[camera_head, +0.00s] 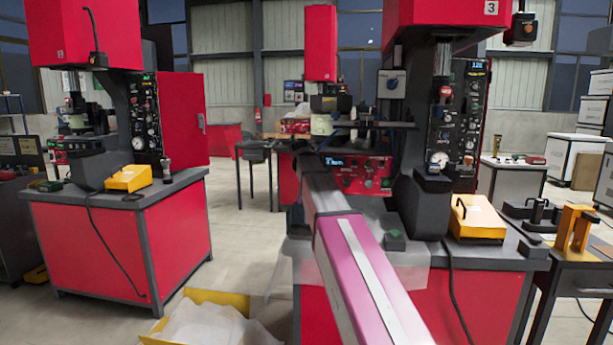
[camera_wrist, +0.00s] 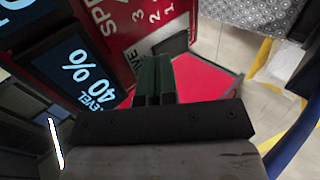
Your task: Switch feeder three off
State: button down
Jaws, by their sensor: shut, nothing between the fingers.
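The red control box (camera_head: 362,176) with a small lit display and knobs stands on the machine marked 3, in the middle of the head view. In the wrist view a red panel (camera_wrist: 105,30) fills the upper left, with white lettering and the figures 3, 2, 1. A display (camera_wrist: 78,75) on it reads LEVEL 40 %. My gripper (camera_wrist: 154,68) is shut and empty, its dark fingertips over the red surface near the panel. A dark block (camera_wrist: 172,42) lies just past the tips; I cannot tell whether they touch. In the head view my arm hides the gripper.
A yellow box (camera_head: 478,218) sits on the bench right of my arm, and a black machine column with dials (camera_head: 439,160) rises behind it. A yellow-edged bin (camera_head: 205,318) stands on the floor. Another red machine (camera_head: 115,240) is at left, with open floor between.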

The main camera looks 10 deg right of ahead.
jog(key=v, duration=1.3)
jog(key=shift+w+r, duration=0.1)
